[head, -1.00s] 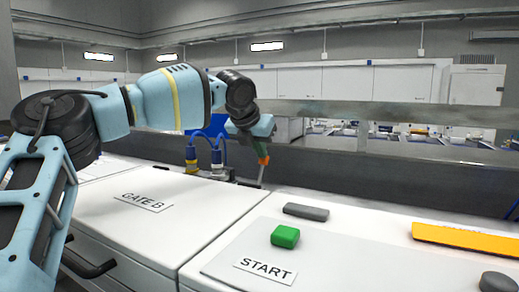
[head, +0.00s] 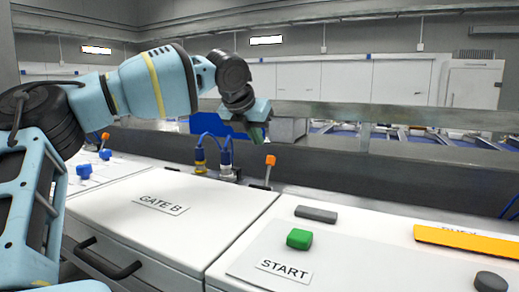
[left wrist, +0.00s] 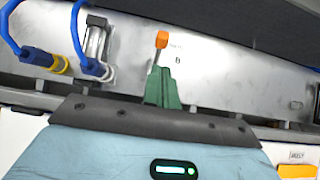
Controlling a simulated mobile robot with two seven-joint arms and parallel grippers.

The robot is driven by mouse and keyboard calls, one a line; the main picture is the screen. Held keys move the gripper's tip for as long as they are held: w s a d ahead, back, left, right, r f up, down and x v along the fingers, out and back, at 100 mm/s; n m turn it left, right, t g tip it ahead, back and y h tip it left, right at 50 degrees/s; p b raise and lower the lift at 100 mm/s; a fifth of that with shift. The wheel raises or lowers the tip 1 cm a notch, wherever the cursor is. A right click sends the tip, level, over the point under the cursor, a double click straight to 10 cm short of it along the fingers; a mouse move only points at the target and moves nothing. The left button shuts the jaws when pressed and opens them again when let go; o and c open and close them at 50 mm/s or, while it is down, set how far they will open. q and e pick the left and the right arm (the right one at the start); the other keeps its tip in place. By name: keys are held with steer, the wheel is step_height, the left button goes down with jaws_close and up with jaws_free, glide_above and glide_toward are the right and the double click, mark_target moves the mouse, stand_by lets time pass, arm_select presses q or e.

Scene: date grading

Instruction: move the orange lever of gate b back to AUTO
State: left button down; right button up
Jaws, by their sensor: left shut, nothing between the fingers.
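The gate b lever is a thin metal stem with an orange tip (head: 270,160), standing behind the white GATE B cover (head: 150,235). It leans slightly right in the head view. The tip also shows in the left wrist view (left wrist: 161,40), beside a small label too faint to read and a letter B. My left gripper (head: 258,138) is above and slightly left of the tip, shut and empty. Its green fingers in the left wrist view (left wrist: 162,88) overlap the lower stem and hide the lever's base. I cannot tell whether they touch it. My right gripper is not in view.
Blue-hosed connectors (head: 226,165) stand just left of the lever. A dark handle (head: 105,262) is on the GATE B cover's front. A green button (head: 299,239) by START, a grey bar (head: 316,214) and an orange-yellow strip (head: 465,238) lie on the right panel.

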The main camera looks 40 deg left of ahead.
arm_select(q)
step_height(320, 180, up, 6)
steer(key=s, duration=0.1)
steer(key=shift+s+d+b, duration=0.3)
steer(key=shift+d, duration=0.1)
steer(key=shift+f, duration=0.15)
stand_by(0.6)
